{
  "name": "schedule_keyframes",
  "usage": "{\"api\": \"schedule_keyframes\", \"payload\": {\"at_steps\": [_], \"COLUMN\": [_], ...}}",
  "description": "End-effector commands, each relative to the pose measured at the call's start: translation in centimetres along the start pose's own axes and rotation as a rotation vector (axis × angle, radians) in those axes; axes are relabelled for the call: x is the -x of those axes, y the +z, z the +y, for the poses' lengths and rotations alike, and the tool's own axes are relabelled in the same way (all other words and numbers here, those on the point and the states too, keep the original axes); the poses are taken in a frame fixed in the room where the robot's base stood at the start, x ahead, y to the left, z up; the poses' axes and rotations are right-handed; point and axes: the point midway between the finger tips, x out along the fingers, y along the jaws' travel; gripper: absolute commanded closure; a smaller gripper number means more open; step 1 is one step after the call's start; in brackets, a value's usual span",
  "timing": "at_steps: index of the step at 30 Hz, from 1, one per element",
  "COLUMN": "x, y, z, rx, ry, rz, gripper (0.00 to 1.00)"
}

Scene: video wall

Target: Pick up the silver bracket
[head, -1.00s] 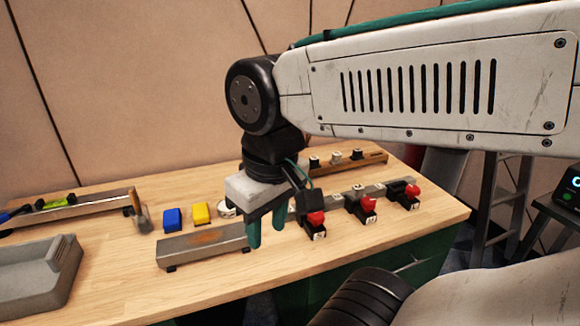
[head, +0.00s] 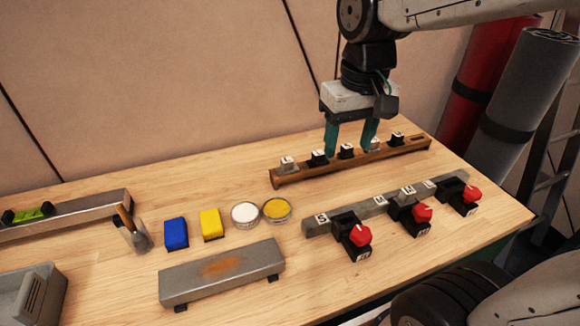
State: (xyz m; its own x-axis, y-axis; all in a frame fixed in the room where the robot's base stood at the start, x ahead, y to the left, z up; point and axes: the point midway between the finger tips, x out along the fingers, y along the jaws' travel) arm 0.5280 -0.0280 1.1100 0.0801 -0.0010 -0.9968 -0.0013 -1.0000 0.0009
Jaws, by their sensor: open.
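A silver bracket (head: 185,287), a long metal bar with an orange rust patch on top, stands on small dark feet at the front of the wooden table. It is whole in view with nothing on it. A second silver bar (head: 100,207) lies at the far left, so which one the task means is not certain. My gripper (head: 350,150) points down with its two teal fingers apart and empty. It is over the brown rail (head: 285,177), behind and to the right of the rusty bracket. I cannot tell if the fingertips touch the rail's blocks.
A blue block (head: 176,233), a yellow block (head: 211,224), two round tins (head: 245,214) and a brush (head: 130,230) stand behind the bracket. A grey rail (head: 318,228) with red knobs (head: 360,235) is to its right. A grey tray (head: 30,300) is at front left.

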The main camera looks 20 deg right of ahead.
Motion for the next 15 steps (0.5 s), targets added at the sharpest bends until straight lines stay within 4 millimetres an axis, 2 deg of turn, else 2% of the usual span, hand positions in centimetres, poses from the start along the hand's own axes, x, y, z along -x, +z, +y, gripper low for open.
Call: {"api": "schedule_keyframes", "payload": {"at_steps": [1, 5, 9, 12, 15], "x": [-0.7, -2.8, -6.3, -9.3, -12.1], "y": [-2.3, -8.1, -14.0, -17.7, -20.6], "z": [-0.1, -0.4, -1.0, -1.6, -2.0], "rx": [-0.002, -0.002, -0.002, -0.001, 0.001], "ry": [0.0, -0.001, -0.001, -0.001, -0.001], "rz": [-0.016, -0.032, -0.051, -0.062, -0.07], "gripper": [0.44, 0.44, 0.44, 0.44, 0.44]}}
